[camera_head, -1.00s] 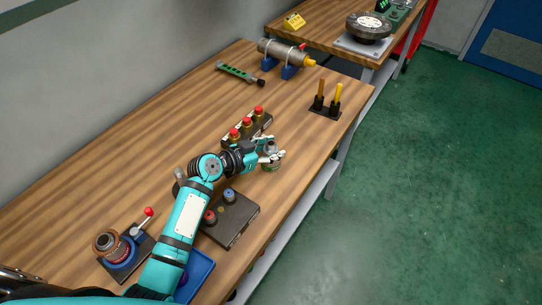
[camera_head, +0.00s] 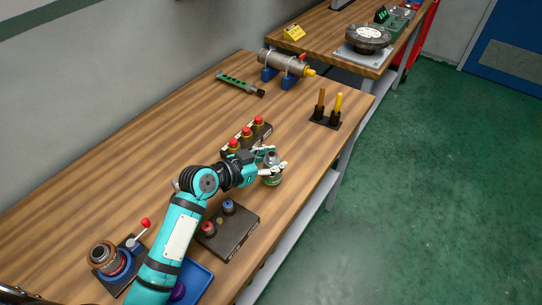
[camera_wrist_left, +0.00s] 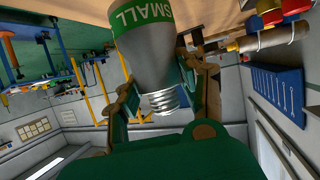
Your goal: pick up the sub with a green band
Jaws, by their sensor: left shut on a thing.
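The sub (camera_head: 273,179) is a grey metal cylinder with a green band, upright near the front edge of the table. In the left wrist view the sub (camera_wrist_left: 152,62) shows a green band lettered "SMALL" and a bare threaded end. My left gripper (camera_head: 270,167) is shut on it, with a finger on each side of the body, below the band as that view shows it. I cannot tell whether its base touches the table. My right gripper is not in view.
A block with several red-topped pieces (camera_head: 247,138) stands just behind the sub. A dark plate with a red and a blue piece (camera_head: 231,230) lies in front. A holder with two upright rods (camera_head: 325,118) is farther right. The wooden table (camera_head: 170,125) is clear at left.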

